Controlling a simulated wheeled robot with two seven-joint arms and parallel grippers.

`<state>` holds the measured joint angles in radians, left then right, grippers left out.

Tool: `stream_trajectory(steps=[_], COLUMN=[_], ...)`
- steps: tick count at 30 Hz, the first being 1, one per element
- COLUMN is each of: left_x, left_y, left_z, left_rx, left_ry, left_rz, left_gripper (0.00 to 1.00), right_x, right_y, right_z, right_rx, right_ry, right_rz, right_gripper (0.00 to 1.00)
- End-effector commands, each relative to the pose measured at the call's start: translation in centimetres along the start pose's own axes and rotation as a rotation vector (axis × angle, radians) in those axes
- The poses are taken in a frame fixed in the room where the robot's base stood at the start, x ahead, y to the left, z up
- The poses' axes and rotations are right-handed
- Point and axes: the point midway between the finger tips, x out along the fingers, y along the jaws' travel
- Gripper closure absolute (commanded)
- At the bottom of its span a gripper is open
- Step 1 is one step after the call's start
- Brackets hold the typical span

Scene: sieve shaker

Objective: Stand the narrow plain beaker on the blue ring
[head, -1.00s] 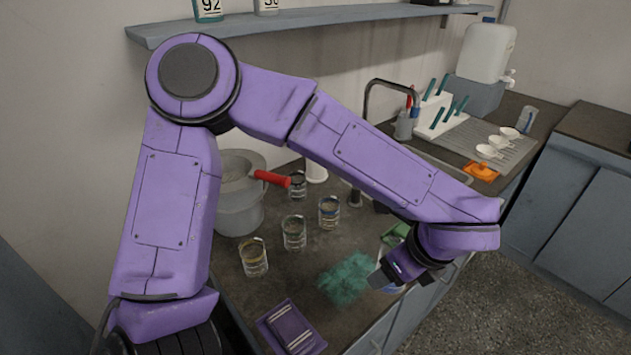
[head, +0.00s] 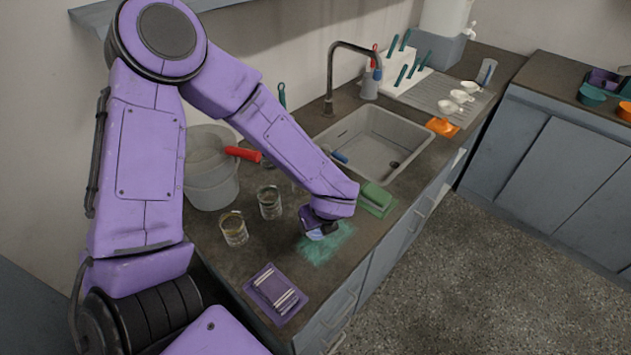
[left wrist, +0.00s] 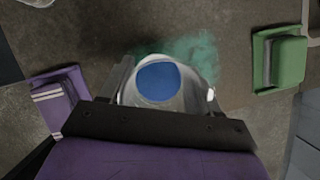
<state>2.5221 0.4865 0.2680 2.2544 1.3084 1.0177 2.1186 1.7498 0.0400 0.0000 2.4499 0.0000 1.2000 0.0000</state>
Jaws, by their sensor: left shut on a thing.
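My left gripper (head: 318,230) is shut on a pale, clear-walled vessel (left wrist: 185,75) with a round blue area inside. In the left wrist view the vessel sits between the fingers, with a small lip at its right. In the head view its bluish part (head: 322,237) shows low under the gripper, over the teal patch. I cannot tell whether it touches the counter. Two glass beakers (head: 233,228) (head: 270,203) stand upright on the counter, left of the gripper. I cannot make out which beaker is the narrow plain one, nor a separate blue ring. My right gripper is not in view.
A teal patch (head: 325,248) lies on the counter, with a striped purple item (head: 275,293) in front and a green block (head: 376,198) to the right. A grey bucket (head: 211,185) stands at left. A sink (head: 365,125) lies behind. My arm hides some counter.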

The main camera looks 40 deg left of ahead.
Motion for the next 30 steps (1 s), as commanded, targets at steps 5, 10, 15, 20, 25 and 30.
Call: stream_trajectory(steps=[5, 10, 15, 20, 25, 30], left_x=[2.2, 4.7, 5.7, 5.7, 6.0, 5.9], left_y=[-0.5, -0.6, -0.7, -0.7, -0.7, -0.7], left_z=[0.6, 0.0, -0.4, -0.4, -0.6, -0.6], left_rx=[-0.001, 0.004, 0.0, -0.001, -0.001, -0.001], left_ry=[0.0, -0.001, 0.0, 0.0, 0.0, 0.0], left_rz=[0.001, 0.004, -0.001, -0.001, -0.001, -0.001], left_gripper=[0.71, 0.71, 0.71, 0.71, 0.32, 0.13], right_x=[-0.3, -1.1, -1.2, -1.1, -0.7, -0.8], right_y=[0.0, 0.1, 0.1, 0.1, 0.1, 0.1], right_z=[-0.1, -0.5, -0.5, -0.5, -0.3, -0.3], right_rx=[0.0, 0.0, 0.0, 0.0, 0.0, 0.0], right_ry=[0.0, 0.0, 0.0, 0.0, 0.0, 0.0], right_rz=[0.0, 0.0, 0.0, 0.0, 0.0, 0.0], right_gripper=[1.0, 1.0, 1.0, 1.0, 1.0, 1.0])
